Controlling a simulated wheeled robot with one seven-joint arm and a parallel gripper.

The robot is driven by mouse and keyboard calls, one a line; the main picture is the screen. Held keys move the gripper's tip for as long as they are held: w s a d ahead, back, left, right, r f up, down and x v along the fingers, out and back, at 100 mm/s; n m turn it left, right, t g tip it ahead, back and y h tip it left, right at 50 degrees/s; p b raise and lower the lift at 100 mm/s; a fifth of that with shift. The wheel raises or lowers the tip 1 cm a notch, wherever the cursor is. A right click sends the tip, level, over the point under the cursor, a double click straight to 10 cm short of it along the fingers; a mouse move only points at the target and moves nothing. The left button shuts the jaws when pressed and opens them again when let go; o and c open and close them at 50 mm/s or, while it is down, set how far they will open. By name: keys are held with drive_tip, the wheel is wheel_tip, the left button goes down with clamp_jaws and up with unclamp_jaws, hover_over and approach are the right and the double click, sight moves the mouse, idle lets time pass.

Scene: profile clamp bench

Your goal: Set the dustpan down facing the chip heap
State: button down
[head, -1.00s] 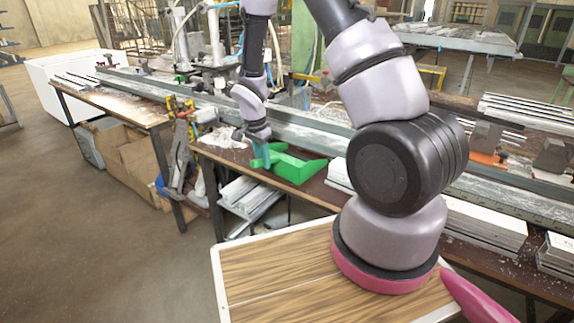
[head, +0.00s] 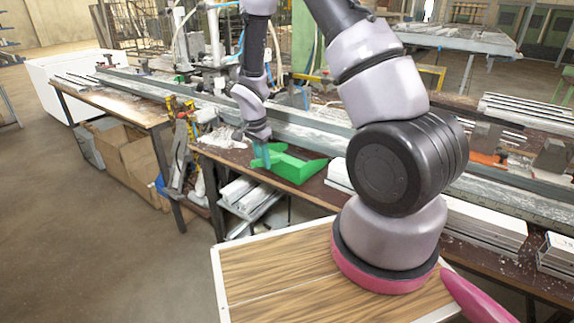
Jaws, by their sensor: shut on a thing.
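The green dustpan (head: 298,169) rests on or just above the dark bench top, right of the clamp bench's middle. My gripper (head: 262,155) is at the dustpan's left end, pointing down and shut on it; the fingers are small and partly merge with the green in the picture. The pale chip heap (head: 224,139) lies on the bench to the left of the dustpan and gripper, partly hidden behind my wrist. I cannot tell for certain whether the pan's underside touches the bench.
A long metal rail (head: 315,138) runs along the bench behind the dustpan. Hand tools (head: 180,135) hang at the bench corner on the left. White profiles (head: 483,220) are stacked on the right, and more (head: 245,195) lie on the shelf below.

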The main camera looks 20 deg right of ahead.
wheel_tip(320, 180, up, 12)
idle(0.9)
